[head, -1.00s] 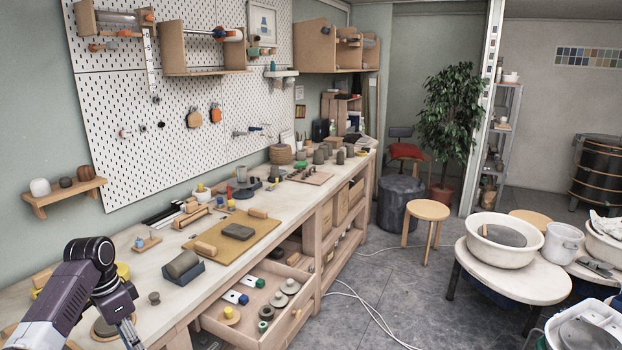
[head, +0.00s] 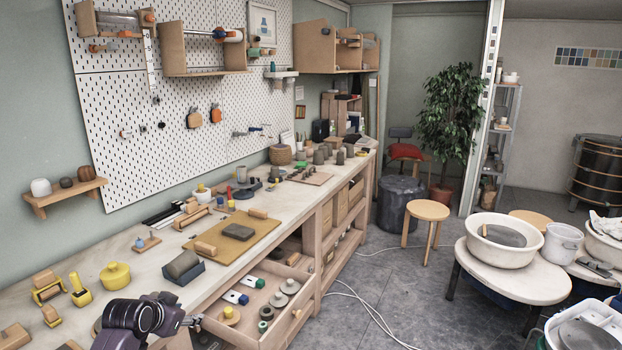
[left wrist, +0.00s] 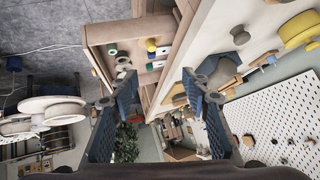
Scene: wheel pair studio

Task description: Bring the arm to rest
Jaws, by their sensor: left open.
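My left arm comes in at the bottom left of the head view, low at the front edge of the workbench (head: 130,262). My left gripper (head: 194,321) is partly hidden behind the wrist, close to the open drawer (head: 262,338). In the left wrist view its two dark blue fingers (left wrist: 150,97) stand wide apart with nothing between them. The bench and drawer lie beyond them there, tilted in the picture. My right gripper is in neither view.
The floor (head: 395,290) to the right is open, with a cable.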

